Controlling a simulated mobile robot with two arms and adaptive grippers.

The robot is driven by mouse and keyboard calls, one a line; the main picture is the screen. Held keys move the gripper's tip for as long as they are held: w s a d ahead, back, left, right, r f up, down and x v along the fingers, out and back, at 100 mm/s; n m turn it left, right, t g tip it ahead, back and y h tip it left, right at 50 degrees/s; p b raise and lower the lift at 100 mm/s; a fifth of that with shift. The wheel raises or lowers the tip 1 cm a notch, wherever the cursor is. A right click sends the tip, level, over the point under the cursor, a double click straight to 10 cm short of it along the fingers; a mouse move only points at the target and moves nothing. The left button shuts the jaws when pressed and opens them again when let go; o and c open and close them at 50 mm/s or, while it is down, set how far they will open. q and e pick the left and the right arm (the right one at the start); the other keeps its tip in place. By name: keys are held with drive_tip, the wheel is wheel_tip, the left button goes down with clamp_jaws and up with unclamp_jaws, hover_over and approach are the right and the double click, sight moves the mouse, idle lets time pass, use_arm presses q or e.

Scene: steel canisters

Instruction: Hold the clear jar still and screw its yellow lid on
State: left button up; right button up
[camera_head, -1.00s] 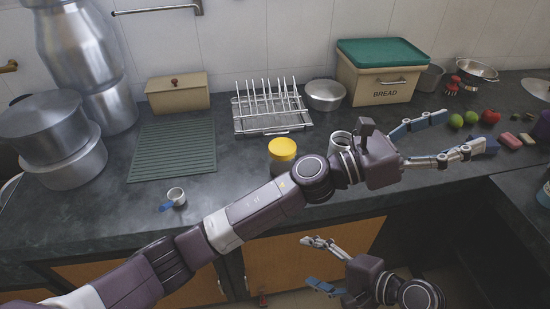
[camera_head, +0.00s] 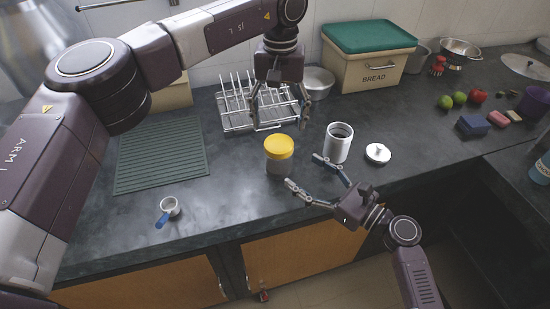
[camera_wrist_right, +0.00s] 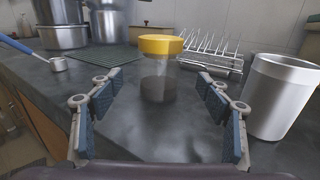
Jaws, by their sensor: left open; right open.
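The clear jar (camera_head: 277,165) stands upright on the dark counter, with dark contents low inside it. The yellow lid (camera_head: 279,146) sits on top of it; I cannot tell how tightly. In the right wrist view the jar (camera_wrist_right: 157,80) and lid (camera_wrist_right: 160,44) are centred ahead, between the finger lines. My right gripper (camera_head: 302,170) is open and empty, low at the counter's front, its fingers pointing at the jar from the right. My left gripper (camera_head: 278,117) is open and empty, pointing down above and behind the jar, in front of the dish rack.
The dish rack (camera_head: 236,119) is behind. A small measuring cup (camera_head: 169,207) and green mat (camera_head: 160,155) lie left. Counter between cup and jar is clear.

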sight(290, 163)
use_arm(q)
drive_tip(key=shift+w+a, duration=0.1)
use_arm(e)
drive_tip(key=shift+w, duration=0.1)
use_arm(q)
drive_tip(key=shift+d, duration=0.2)
use_arm(e)
drive_tip(key=shift+w+a, duration=0.1)
drive_tip(key=shift+a, duration=0.1)
drive_tip(key=x, duration=0.7)
drive_tip(key=shift+w+a, duration=0.1)
drive_tip(key=shift+c, duration=0.5)
